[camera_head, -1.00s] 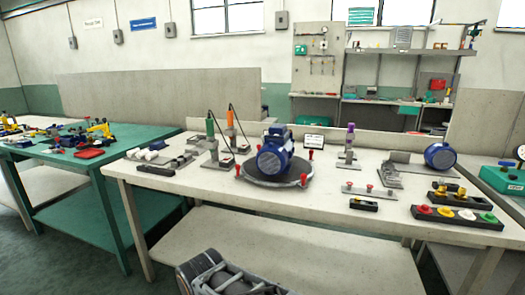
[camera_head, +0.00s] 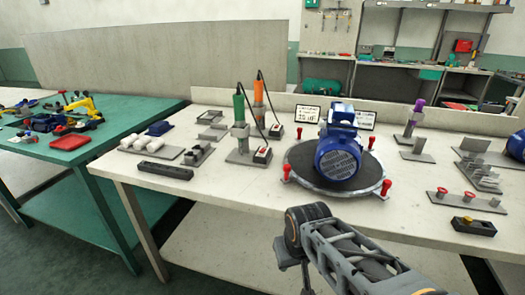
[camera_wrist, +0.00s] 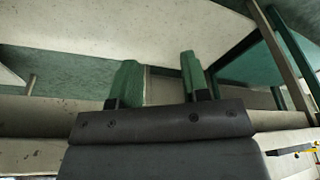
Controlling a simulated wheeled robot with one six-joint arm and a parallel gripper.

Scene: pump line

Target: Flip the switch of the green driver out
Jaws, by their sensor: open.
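The green driver (camera_head: 239,108) stands upright in a grey stand on the white table, left of the blue motor, in the head view. In the head view my arm is at the front edge of the table, away from the driver.
An orange driver (camera_head: 259,90) stands just behind the green one. The blue motor (camera_head: 338,158) sits on a round turntable (camera_head: 305,180) with red knobs, to the right. White parts (camera_head: 145,140) and a dark bar (camera_head: 161,173) lie left. The table front between is clear.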

